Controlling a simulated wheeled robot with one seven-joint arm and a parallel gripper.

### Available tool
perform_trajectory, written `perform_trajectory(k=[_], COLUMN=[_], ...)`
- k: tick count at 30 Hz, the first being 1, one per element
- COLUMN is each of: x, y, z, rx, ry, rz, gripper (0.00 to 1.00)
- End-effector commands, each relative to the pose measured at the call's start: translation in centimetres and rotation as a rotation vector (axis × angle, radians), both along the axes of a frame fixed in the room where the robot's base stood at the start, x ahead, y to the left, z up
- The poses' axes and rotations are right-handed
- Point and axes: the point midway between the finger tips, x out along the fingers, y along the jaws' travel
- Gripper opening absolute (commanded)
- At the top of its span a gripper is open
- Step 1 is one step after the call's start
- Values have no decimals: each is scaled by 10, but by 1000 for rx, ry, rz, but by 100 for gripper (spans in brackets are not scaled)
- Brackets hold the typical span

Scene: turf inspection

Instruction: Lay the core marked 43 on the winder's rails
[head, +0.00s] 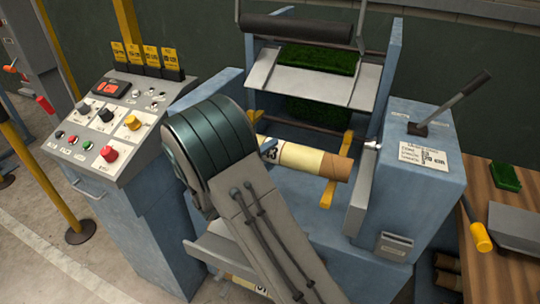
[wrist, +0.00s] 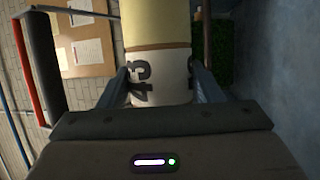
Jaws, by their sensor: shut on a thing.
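The core marked 43 (head: 305,161) is a cream tube with a brown right end, lying roughly crosswise over the winder's open bay. In the wrist view the core (wrist: 157,27) runs away from me, with its dark 43 between the fingers. The winder's yellow rails show as a right rail (head: 347,143) and a left rail (head: 253,123). The core's right end overlaps the right rail in the picture; I cannot tell whether they touch.
A control panel (head: 107,120) with knobs stands left of the winder. A blue housing (head: 425,170) with a lever (head: 455,103) stands to the right. Green turf (head: 320,60) and a dark roller (head: 295,27) are behind. A wooden bench (head: 500,265) is at far right.

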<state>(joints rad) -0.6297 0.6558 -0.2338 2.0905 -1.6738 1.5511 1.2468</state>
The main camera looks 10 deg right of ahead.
Motion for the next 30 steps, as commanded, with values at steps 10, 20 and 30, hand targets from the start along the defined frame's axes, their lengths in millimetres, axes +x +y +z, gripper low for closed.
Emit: perform_trajectory(k=[10,20,30], x=[0,-2,-36], y=[0,5,61], z=[1,-1,-13], rx=[0,1,2], ry=[-1,1,-1], rz=[0,2,5], gripper=[84,84,84])
